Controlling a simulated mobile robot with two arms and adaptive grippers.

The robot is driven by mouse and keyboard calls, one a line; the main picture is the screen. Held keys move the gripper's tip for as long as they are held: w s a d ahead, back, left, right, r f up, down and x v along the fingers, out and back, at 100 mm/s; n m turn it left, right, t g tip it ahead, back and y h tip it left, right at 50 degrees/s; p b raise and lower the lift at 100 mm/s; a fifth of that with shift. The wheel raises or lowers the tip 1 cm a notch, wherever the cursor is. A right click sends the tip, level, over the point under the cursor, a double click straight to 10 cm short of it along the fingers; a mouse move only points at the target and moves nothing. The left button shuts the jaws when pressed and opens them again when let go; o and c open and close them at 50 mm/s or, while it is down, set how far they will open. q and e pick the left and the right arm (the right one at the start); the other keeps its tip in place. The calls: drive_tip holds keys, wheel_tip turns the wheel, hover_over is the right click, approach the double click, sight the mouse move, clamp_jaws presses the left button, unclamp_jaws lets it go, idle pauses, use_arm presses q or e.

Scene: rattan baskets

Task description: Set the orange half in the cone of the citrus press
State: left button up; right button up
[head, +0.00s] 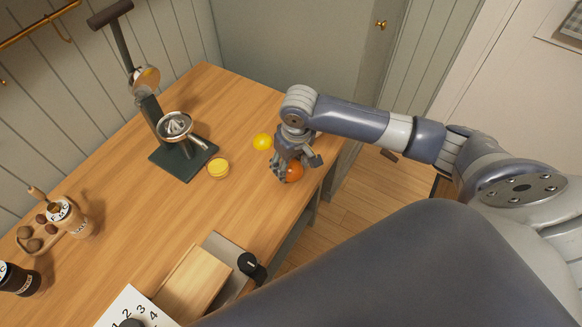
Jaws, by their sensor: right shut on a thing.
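The orange half (294,172) shows as a deep orange rounded shape near the right edge of the table. My right gripper (284,171) points down over the table and is shut on it; the fingers cover its left side. Its cut face is hidden, and I cannot tell whether it touches the table. The citrus press (184,158) stands upright to the left, with a dark green base and a tall lever. Its metal cone (176,124) sits in a strainer bowl and looks empty. My left gripper is not in view.
A yellow fruit (262,142) lies just left of my right gripper. A small yellow round piece (218,168), perhaps a cut citrus, lies beside the press base. A wooden tray (62,228) with a jar is at left. A wooden board (195,285) lies at the front.

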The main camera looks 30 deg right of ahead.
sight(291, 170)
drive_tip(key=shift+w+d+f, duration=0.15)
drive_tip(key=shift+w+f, duration=0.1)
drive_tip(key=shift+f, duration=0.05)
drive_tip(key=shift+f+p, duration=0.4)
drive_tip(key=shift+f, duration=1.1)
drive_tip(key=shift+f, duration=0.1)
drive_tip(key=o, duration=1.1)
drive_tip(key=shift+c, duration=0.2)
drive_tip(key=r, duration=0.4)
drive_tip(key=s+r, duration=0.1)
drive_tip(key=r, duration=0.7)
drive_tip(key=shift+s+d+r+b, duration=0.1)
drive_tip(key=shift+s+b, duration=0.1)
drive_tip(key=shift+b, duration=0.1)
